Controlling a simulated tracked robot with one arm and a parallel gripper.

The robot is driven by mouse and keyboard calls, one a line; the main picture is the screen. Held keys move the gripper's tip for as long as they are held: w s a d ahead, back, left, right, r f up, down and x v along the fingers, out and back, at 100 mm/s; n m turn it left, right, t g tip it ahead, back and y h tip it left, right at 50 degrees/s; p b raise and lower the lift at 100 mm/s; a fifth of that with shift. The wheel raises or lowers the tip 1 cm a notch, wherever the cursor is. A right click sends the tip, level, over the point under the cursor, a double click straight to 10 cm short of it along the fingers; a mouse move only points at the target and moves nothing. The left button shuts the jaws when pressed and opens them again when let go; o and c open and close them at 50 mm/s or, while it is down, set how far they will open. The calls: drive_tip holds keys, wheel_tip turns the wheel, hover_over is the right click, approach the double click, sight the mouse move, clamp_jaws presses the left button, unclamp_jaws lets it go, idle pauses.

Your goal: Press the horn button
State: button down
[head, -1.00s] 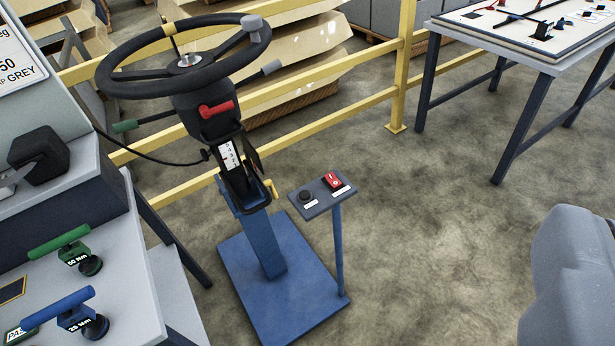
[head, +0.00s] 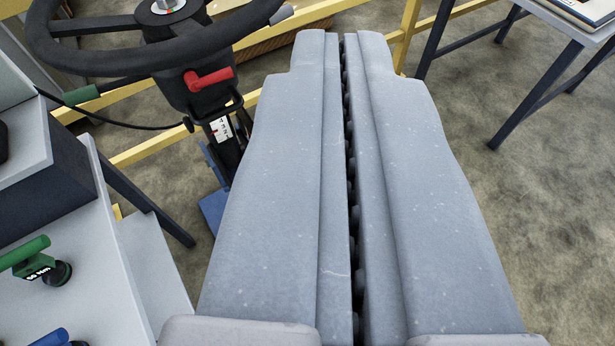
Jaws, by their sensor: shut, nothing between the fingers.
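My gripper (head: 343,50) fills the middle of the head view, its two long grey fingers side by side and shut with nothing between them. The fingers point away towards the fence. The steering wheel (head: 95,60) on its column stands to the left of the fingers, with a round hub cap (head: 168,8) at its centre, cut by the top edge. A red lever (head: 208,78) sits on the column. The small panel with a black round button and a red switch is hidden behind my gripper. I cannot read a horn label anywhere.
A grey bench (head: 80,250) with a green-handled tool (head: 40,262) and a blue-handled tool (head: 50,338) is at lower left. A yellow fence (head: 140,150) runs behind the column. A table (head: 560,30) stands at upper right. The floor on the right is clear.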

drive_tip(key=w+a+f+n+g+h+p, duration=0.1)
drive_tip(key=w+f+p, duration=0.45)
drive_tip(key=w, duration=0.35)
drive_tip(key=w+a+f+n+g+p, duration=0.1)
drive_tip(key=w+f+g+p, duration=0.1)
drive_tip(key=w+f+p, duration=0.4)
drive_tip(key=w+f+n+g+p, duration=0.1)
drive_tip(key=w+f+p, duration=0.3)
drive_tip(key=f, duration=0.8)
drive_tip(key=w+d+f+n+g+h+p, duration=0.1)
drive_tip(key=w+f+n+g+p, duration=0.1)
drive_tip(key=f, duration=1.1)
drive_tip(key=w+n+p, duration=0.1)
drive_tip(key=w+p, duration=0.1)
drive_tip(key=shift+w+p, duration=0.35)
drive_tip(key=shift+f, duration=0.25)
drive_tip(key=shift+d+f+b, duration=0.1)
drive_tip(key=shift+f+b, duration=0.95)
drive_tip(key=shift+f, duration=3.2)
drive_tip(key=shift+f, duration=0.15)
